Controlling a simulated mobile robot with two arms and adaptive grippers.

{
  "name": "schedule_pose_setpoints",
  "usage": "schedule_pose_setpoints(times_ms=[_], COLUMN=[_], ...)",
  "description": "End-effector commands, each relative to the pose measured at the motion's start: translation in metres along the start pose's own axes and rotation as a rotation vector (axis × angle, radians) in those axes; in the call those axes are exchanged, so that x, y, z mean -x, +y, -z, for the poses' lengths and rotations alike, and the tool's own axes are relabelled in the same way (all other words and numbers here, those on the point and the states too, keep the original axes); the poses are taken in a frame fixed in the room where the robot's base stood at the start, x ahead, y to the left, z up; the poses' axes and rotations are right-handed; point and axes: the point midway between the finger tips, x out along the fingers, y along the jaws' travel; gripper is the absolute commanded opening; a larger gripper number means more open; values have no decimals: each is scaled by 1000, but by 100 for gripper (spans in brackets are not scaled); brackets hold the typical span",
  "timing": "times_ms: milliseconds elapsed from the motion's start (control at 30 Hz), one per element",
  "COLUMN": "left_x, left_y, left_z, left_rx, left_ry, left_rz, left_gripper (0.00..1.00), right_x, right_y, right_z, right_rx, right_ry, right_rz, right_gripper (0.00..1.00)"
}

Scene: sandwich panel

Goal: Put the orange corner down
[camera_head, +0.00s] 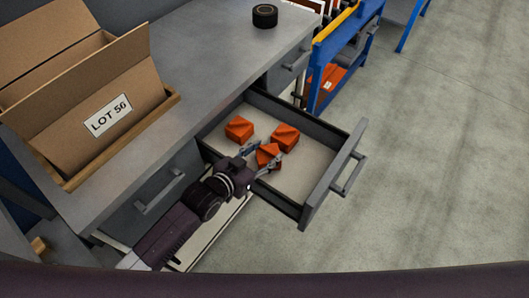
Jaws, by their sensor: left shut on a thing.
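Three orange corners are at the open drawer (306,185). One orange corner (239,129) lies at its back left and another (285,137) at its back right. My left gripper (268,160) reaches over the drawer's near left side and is shut on the third orange corner (268,154). The fingers partly cover this corner. I cannot tell whether it touches the drawer floor. My right gripper is not in view.
A grey workbench (203,70) stands above the drawer, with a cardboard box (105,105) labelled LOT 56 and a black roll (265,15) on it. A blue rack (339,45) stands behind. The floor (440,150) at right is clear.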

Motion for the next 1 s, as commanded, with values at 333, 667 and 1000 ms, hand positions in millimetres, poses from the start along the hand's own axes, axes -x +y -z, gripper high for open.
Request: schedule_pose_setpoints(times_ms=[333, 667, 1000], left_x=[0, 0, 27], left_y=[0, 0, 0], left_z=[-1, -1, 0], left_rx=[0, 0, -2], left_ry=[0, 0, -1], left_rz=[0, 0, 0], left_gripper=[52, 65, 65], right_x=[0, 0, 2], right_y=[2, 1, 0], right_z=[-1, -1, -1], right_rx=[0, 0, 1], right_ry=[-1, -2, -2], right_rz=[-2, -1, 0], right_gripper=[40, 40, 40])
